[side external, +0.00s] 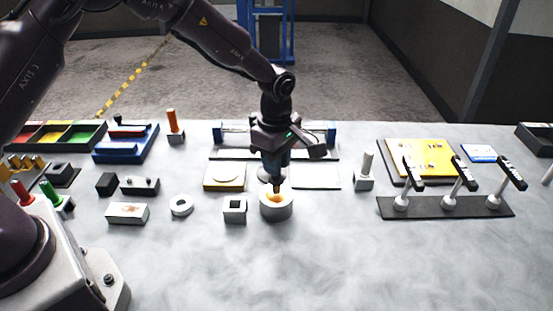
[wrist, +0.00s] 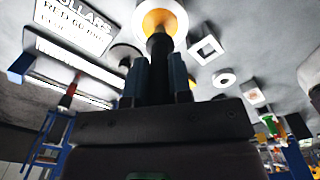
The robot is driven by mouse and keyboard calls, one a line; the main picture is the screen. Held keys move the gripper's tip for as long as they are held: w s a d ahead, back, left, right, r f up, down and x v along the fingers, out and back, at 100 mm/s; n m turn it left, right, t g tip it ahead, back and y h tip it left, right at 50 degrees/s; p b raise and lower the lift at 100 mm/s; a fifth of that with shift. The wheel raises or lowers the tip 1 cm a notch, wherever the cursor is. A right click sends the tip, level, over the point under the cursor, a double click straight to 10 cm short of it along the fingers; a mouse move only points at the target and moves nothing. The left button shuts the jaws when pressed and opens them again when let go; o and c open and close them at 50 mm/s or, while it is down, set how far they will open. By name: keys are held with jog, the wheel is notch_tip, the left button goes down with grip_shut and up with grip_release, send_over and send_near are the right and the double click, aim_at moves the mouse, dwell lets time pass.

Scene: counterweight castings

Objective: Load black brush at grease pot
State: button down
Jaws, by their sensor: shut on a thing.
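The grease pot (side external: 276,207) is a pale round cup with yellow-orange grease in it, standing on the table near the middle. My gripper (side external: 272,170) is directly above the pot, pointing down, and is shut on the black brush (wrist: 158,46). The brush's handle runs up between the fingers, and its head is at the pot's mouth, against the grease. In the wrist view the pot (wrist: 139,20) is at the top, beyond my fingertips (wrist: 158,82). How deep the bristles sit in the grease is hard to tell.
A square block with a hole (side external: 235,210) and a ring (side external: 181,206) stand left of the pot. A tan plate (side external: 225,177) lies behind it. An upright grey post (side external: 364,172) and a dark rack with several black-handled levers (side external: 445,208) are to the right. The front table is clear.

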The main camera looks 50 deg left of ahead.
jog(key=shift+f, duration=0.5)
dwell(1.1)
jog(key=shift+r, duration=3.6)
